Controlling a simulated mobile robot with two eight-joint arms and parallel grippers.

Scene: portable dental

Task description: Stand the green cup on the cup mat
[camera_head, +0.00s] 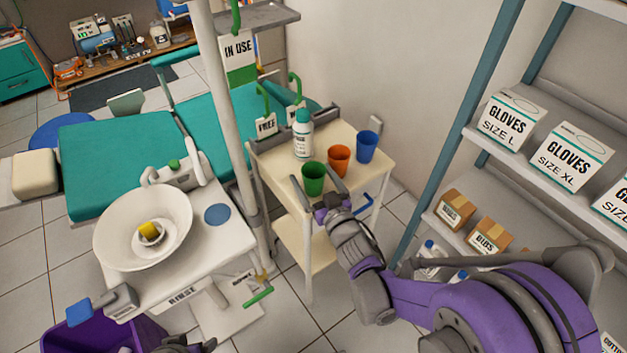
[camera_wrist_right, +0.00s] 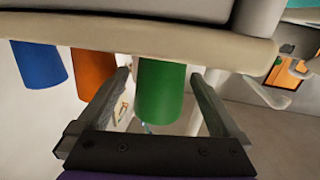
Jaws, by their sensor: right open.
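The green cup (camera_head: 313,178) stands upright on the cream trolley top, near its front edge. My right gripper (camera_head: 319,199) is open at the cup's near side. In the right wrist view, which looks inverted, the green cup (camera_wrist_right: 161,90) is between the two spread fingers of the right gripper (camera_wrist_right: 166,92); I cannot tell whether they touch it. The cup mat, a flat blue disc (camera_head: 217,214), lies bare on the white rinse stand to the left. A dark part at the bottom edge may be my left gripper (camera_head: 188,346); its jaws are not clear.
An orange cup (camera_head: 339,158) and a blue cup (camera_head: 367,146) stand right of the green one. A white bottle (camera_head: 302,138) stands behind it. A white basin (camera_head: 112,240) is left of the mat. A pale pole (camera_head: 229,110) rises between stand and trolley (camera_head: 270,158).

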